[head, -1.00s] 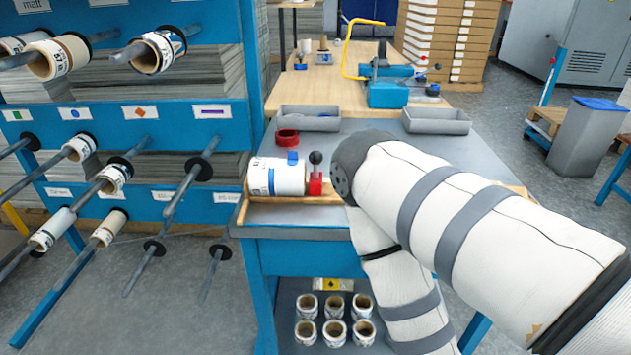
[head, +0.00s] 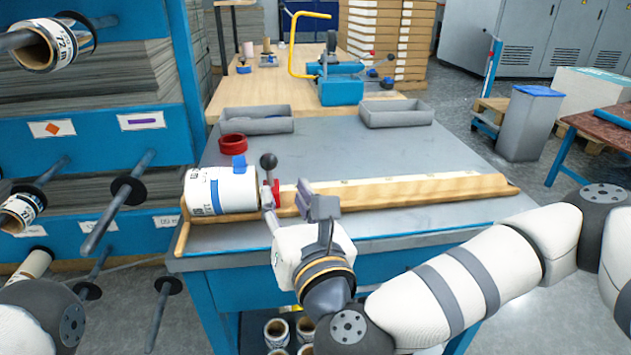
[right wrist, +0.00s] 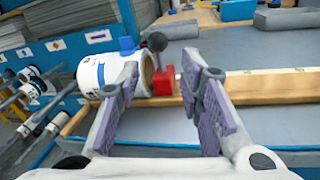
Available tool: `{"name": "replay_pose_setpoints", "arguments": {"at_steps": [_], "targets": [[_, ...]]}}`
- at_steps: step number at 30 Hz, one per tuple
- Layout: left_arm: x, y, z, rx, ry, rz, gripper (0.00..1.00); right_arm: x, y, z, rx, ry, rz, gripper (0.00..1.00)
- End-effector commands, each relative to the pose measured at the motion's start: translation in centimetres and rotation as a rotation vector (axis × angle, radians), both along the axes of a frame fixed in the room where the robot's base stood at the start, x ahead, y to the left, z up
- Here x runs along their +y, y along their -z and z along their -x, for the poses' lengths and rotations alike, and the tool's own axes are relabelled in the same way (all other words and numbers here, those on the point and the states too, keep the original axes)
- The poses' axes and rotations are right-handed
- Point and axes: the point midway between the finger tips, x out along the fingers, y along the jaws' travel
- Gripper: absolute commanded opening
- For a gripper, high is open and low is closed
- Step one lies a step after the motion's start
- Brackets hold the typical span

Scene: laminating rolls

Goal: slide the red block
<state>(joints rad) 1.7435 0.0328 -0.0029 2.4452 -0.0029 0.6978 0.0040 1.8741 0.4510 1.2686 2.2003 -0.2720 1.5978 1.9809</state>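The red block (head: 275,193) with a black ball knob (head: 268,161) sits on the wooden rail (head: 400,191), at the right end of the large white roll (head: 222,191). In the head view my right gripper partly hides it. It shows more clearly in the right wrist view (right wrist: 163,82), between and beyond the fingers. My right gripper (head: 290,195) is open and empty, its fingers spread to either side of the block; I cannot tell whether they touch it. My left gripper is out of view.
A blue piece (head: 239,164) lies on the roll. A red ring (head: 233,142) and two grey trays (head: 256,120) (head: 396,113) stand behind on the grey bench. A blue rack with rods and rolls is at left. The rail right of the block is clear.

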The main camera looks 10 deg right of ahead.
Motion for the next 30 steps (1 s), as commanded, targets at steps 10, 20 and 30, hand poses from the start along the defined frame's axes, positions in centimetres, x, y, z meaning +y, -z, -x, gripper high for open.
{"name": "replay_pose_setpoints", "arguments": {"at_steps": [10,20,30], "targets": [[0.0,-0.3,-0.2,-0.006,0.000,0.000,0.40,1.4,-0.5,-7.5,-0.006,0.004,-0.008,0.34],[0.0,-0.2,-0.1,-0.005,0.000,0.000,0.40,2.3,-0.3,-11.6,-0.002,0.000,-0.006,0.34],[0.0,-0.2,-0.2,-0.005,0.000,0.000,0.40,2.4,-0.2,-11.6,-0.001,-0.001,-0.006,0.07]]}}
